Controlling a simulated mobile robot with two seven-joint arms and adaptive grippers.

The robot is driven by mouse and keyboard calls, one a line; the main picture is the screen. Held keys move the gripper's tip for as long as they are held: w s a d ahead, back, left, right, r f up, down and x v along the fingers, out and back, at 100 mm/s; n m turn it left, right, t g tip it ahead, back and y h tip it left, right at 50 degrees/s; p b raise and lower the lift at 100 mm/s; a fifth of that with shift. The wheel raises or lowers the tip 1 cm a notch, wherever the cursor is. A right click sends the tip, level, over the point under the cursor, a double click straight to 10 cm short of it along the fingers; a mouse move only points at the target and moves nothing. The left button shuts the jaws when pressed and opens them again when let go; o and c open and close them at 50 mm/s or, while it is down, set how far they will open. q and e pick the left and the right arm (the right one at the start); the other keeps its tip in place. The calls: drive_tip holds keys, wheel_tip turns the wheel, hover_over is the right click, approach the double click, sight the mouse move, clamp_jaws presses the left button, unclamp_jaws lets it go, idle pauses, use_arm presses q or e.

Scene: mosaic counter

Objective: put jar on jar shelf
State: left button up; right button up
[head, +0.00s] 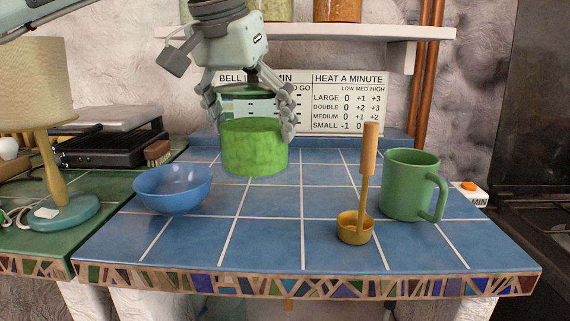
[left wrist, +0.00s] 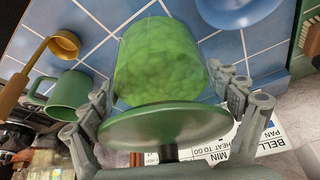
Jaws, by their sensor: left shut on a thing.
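The jar (head: 254,148) is clear with green contents and a green lid; it also shows in the left wrist view (left wrist: 160,60), lid nearest the camera. My left gripper (head: 248,118) comes down from above and is shut on the jar, one finger on each side near its top. The jar looks upright over the back of the blue tiled counter; I cannot tell whether its base touches the tiles. The jar shelf (head: 350,32) is the white wall shelf at the top, with jars (head: 338,10) on it, cut off by the frame edge. My right gripper is not in view.
A blue bowl (head: 172,188), a yellow ladle (head: 355,228) with a wooden handle and a green mug (head: 410,185) stand on the counter (head: 270,240). A sign (head: 348,102) stands behind the jar. A lamp (head: 55,150) is at left. Copper pipes (head: 428,75) run beside the shelf's right end.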

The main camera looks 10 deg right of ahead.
sight(283, 165)
use_arm(q)
drive_tip(key=d+f, duration=0.1)
drive_tip(key=w+d+f, duration=0.1)
drive_tip(key=d, duration=0.1)
drive_tip(key=d+f, duration=0.1)
drive_tip(key=d, duration=0.1)
drive_tip(key=shift+w, duration=0.2)
drive_tip(key=shift+f, duration=1.95)
drive_tip(key=shift+f, duration=0.15)
drive_tip(key=o, duration=1.6)
drive_tip(key=shift+f, duration=0.1)
